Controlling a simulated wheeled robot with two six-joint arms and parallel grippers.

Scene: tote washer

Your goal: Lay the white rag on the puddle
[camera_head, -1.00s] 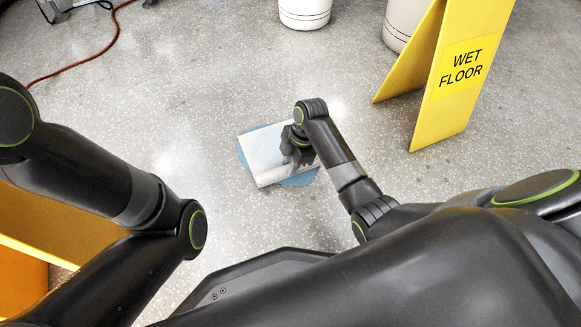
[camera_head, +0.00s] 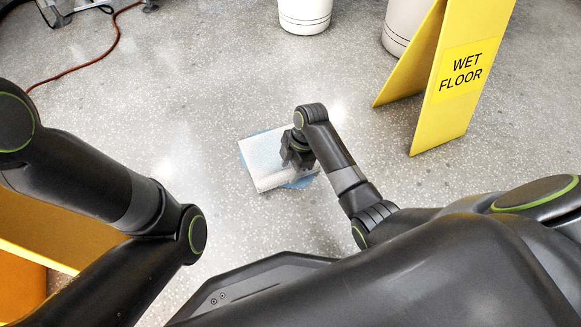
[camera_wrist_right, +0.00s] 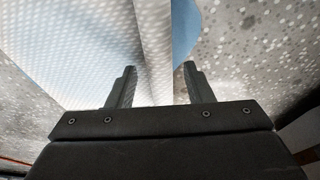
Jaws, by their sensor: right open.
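The white rag (camera_head: 272,180) lies spread on the floor over the blue puddle (camera_head: 301,183). My right gripper (camera_head: 291,163) is just over the right part of the rag. In the wrist view its fingers (camera_wrist_right: 160,68) are apart, with nothing clamped between them. My left gripper is out of view.
A yellow wet-floor sign (camera_head: 445,90) stands at the right. Two white bins (camera_head: 304,14) are at the back. A red-orange cable (camera_head: 88,64) runs along the floor at upper left. A yellow-orange object (camera_head: 30,225) is at lower left. The floor around the rag is clear.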

